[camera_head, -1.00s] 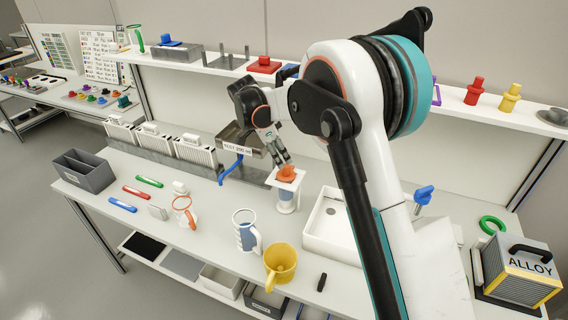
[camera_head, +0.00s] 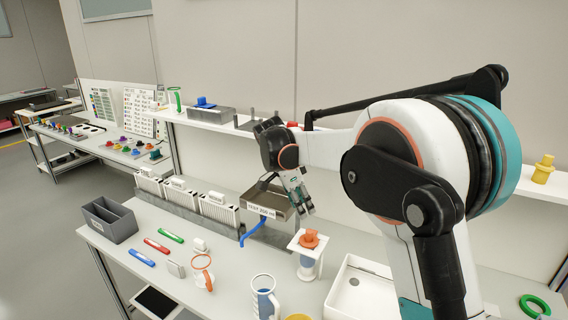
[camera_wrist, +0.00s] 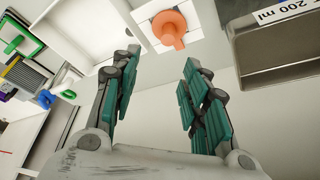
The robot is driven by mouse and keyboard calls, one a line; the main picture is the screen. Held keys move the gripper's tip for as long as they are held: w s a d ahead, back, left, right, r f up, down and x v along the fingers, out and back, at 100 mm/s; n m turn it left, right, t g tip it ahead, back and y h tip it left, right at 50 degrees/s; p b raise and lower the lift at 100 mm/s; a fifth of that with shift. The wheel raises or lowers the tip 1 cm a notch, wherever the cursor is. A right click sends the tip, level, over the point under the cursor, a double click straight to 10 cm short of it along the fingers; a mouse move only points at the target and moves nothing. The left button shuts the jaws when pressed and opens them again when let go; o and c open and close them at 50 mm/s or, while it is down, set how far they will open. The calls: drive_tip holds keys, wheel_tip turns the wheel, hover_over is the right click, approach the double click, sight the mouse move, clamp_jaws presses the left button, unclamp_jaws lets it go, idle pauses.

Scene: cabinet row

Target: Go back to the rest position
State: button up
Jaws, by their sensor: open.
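My gripper (camera_head: 302,204) is raised above the workbench in the head view, just above and left of a white stand with an orange piece (camera_head: 310,239) on its top plate. In the wrist view my gripper (camera_wrist: 158,75) has its two teal-padded fingers spread apart with nothing between them. The orange piece (camera_wrist: 169,27) lies beyond the fingertips on a white square plate (camera_wrist: 148,14), apart from the fingers.
On the bench (camera_head: 226,258) stand a grey divided box (camera_head: 109,221), coloured markers, a blue-striped mug (camera_head: 265,300) and a white basin (camera_head: 360,290). A wall shelf (camera_head: 215,128) runs behind. A yellow piece (camera_head: 543,170) stands on its right part. Air above the bench is free.

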drive_tip(key=s+d+r+n+t+y, duration=0.1)
drive_tip(key=s+d+r+n, duration=0.35)
drive_tip(key=s, duration=0.55)
drive_tip(key=s+d+r+n+t+y, duration=0.25)
drive_tip(key=s+d+r, duration=0.2)
drive_tip(key=s, duration=0.45)
drive_tip(key=s+d+f+n+t, duration=0.1)
drive_tip(key=s+f+n, duration=0.2)
drive_tip(key=s, duration=0.5)
drive_tip(key=s+d+f+n+t+b, duration=0.1)
drive_tip(key=s+d+f+n, duration=0.1)
drive_tip(key=s, duration=0.7)
drive_tip(key=shift+s+d+f+n, duration=0.3)
drive_tip(key=shift+f+n, duration=0.6)
drive_tip(key=shift+n, duration=0.2)
drive_tip(key=shift+y, duration=0.25)
